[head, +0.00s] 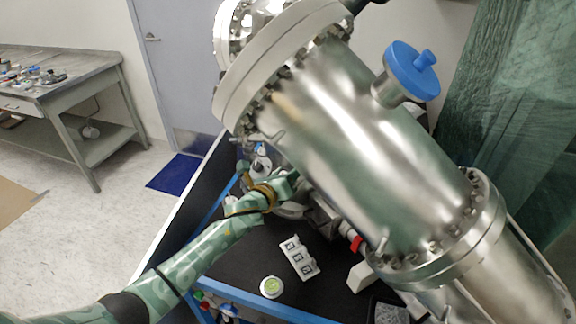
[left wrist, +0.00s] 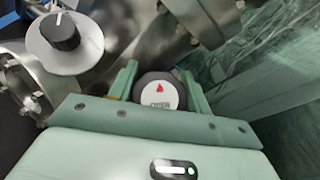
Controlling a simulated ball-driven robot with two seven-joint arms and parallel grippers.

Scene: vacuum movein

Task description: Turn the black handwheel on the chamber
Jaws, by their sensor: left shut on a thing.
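The chamber (head: 345,130) is a large shiny metal cylinder with bolted flanges, tilted across the head view. In the left wrist view the black handwheel (left wrist: 158,92) has a white face with a red arrow and small lettering below it. My left gripper (left wrist: 159,72) has one finger on each side of the handwheel and is shut on it. In the head view my left gripper (head: 287,186) reaches in beneath the chamber, and the handwheel cannot be made out there. My right gripper is not in view.
A blue cap (head: 412,72) tops a port on the chamber. A white block with dark squares (head: 298,257) and a small round pot (head: 271,287) sit on the black bench top. A white disc with a black knob (left wrist: 62,32) is close to the left gripper. Green sheeting hangs at right.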

